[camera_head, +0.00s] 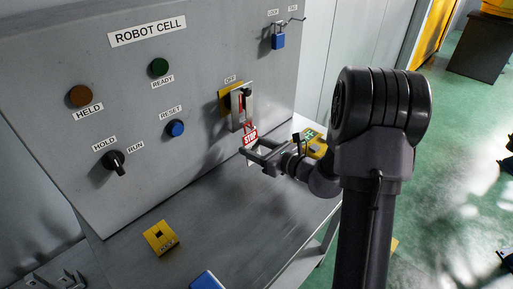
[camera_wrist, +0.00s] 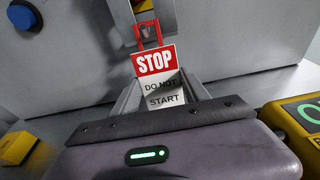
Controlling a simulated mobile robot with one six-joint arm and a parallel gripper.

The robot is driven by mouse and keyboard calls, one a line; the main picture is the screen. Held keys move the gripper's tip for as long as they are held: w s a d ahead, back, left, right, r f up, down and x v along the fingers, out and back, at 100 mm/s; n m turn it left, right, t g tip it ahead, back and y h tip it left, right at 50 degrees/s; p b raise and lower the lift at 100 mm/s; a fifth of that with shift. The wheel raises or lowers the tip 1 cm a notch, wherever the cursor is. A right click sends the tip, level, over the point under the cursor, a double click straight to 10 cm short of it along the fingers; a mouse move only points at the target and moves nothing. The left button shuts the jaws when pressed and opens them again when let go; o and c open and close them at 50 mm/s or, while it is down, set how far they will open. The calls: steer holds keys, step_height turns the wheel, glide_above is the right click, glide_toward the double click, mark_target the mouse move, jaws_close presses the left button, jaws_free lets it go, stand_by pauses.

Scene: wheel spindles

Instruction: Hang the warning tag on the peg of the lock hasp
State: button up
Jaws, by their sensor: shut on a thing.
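The warning tag (camera_head: 250,138) is a red and white card reading STOP, with a red loop at its top. In the wrist view the tag (camera_wrist: 158,62) stands roughly upright between my fingers, with DO NOT START on its lower part. My gripper (camera_head: 257,148) is shut on the tag, close to the panel. The lock hasp (camera_head: 236,112) is a grey metal strip on a yellow plate under the OFF label, just above the tag. In the wrist view the loop overlaps the hasp (camera_wrist: 167,15). I cannot tell whether the loop is around the peg.
A blue padlock (camera_head: 278,41) hangs on a hook at the panel's upper right. A blue RESET button (camera_head: 175,128) and a black selector knob (camera_head: 114,160) stick out left of the hasp. A yellow block (camera_head: 160,238) lies on the grey bench (camera_head: 215,225), whose middle is clear.

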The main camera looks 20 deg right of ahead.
stand_by(0.3)
steer(key=o, duration=1.4)
steer(key=p+v, duration=0.4)
steer(key=v, duration=1.4)
steer(key=s+a+r+n+g+y, duration=0.2)
steer(key=a+n+g, duration=0.2)
steer(key=a+n, duration=0.45)
steer(key=s+a+r+n+g+y, duration=0.25)
steer(key=a+n+g, duration=0.25)
steer(key=a, duration=0.6)
steer(key=shift+s+a+r+n+h+b, duration=0.15)
steer(key=shift+s+a+r+n+h, duration=0.2)
steer(key=shift+s+r+n+h, duration=1.1)
steer(key=shift+s+a+r+n+h+b, duration=0.15)
steer(key=shift+s+a+r+n+h, duration=0.25)
steer(key=shift+s+n+h, duration=2)
steer(key=shift+s+a+r+n+h+b, duration=0.25)
steer(key=shift+s+r+n, duration=0.9)
steer(key=shift+n, duration=1.85)
